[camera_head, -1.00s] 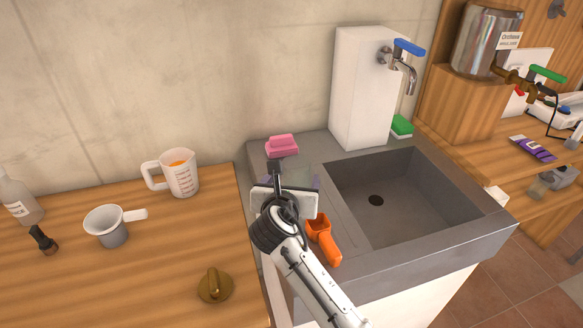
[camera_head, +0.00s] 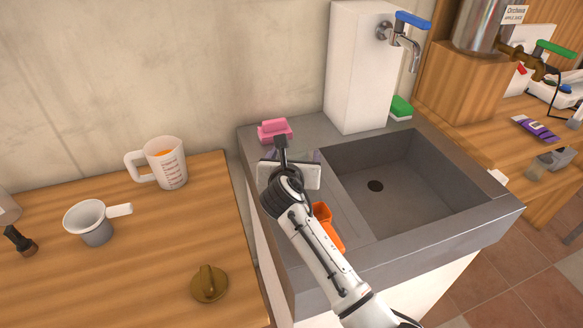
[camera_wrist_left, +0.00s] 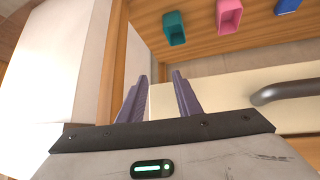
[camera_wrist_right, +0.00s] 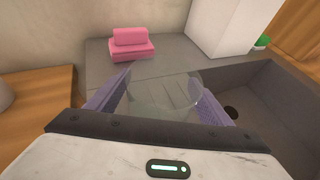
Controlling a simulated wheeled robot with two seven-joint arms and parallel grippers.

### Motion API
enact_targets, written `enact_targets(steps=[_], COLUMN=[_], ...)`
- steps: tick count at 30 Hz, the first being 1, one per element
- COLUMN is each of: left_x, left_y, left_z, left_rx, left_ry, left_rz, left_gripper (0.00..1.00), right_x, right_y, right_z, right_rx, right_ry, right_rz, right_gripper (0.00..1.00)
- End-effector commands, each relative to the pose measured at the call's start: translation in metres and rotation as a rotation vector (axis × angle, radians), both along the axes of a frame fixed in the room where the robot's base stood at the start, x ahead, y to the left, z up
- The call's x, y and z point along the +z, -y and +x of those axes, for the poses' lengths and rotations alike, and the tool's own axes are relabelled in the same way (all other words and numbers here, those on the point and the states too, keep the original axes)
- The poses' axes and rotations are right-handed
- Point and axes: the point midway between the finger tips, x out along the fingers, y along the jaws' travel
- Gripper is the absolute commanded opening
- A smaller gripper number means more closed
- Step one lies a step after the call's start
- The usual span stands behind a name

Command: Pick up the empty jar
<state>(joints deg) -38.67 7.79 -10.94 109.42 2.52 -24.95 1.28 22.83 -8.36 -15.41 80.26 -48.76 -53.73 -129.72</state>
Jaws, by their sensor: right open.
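The clear, see-through jar (camera_wrist_right: 165,92) shows in the right wrist view, on the grey counter left of the sink basin. It looks empty. My right gripper (camera_wrist_right: 160,80) is open, with one purple finger on each side of the jar; whether they touch it I cannot tell. In the head view the right gripper (camera_head: 300,160) is over the counter between the pink sponge and the orange scoop, and it hides the jar. My left gripper (camera_wrist_left: 160,76) shows only in the left wrist view, open and empty, away from the counter.
The pink sponge (camera_head: 274,130) lies just behind the right gripper. The orange scoop (camera_head: 328,232) lies in front, partly hidden by my arm. The sink basin (camera_head: 400,200) is at the right, with a white tap block (camera_head: 355,70) behind. A measuring jug (camera_head: 168,165) stands on the wooden counter.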

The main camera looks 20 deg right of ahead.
Motion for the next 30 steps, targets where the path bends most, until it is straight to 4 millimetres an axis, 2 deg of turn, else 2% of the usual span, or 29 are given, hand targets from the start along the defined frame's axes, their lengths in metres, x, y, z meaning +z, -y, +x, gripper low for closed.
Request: enact_targets(steps=[1,9,16,19,30], left_x=[0.000,-0.003,-0.003,-0.001,0.009], left_y=[0.000,0.000,0.000,0.000,0.000], left_z=[-0.002,-0.007,-0.007,-0.007,-0.007], left_rx=[0.000,0.000,0.000,0.000,0.000], left_ry=[-0.004,-0.012,-0.014,-0.014,-0.014], left_rz=[0.000,0.000,0.000,0.000,0.000], left_gripper=[0.31,0.31,0.31,0.31,0.31], right_x=[0.001,0.000,0.002,0.011,0.082], right_y=[0.000,0.000,0.000,0.000,0.000], right_z=[0.000,0.000,0.000,0.001,0.001], right_rx=[0.000,0.000,0.000,-0.001,0.000], right_ry=[0.000,0.000,0.002,0.003,0.006], right_rz=[0.000,0.000,0.000,0.001,0.001], right_gripper=[0.71,0.25,0.24,0.24,0.24])
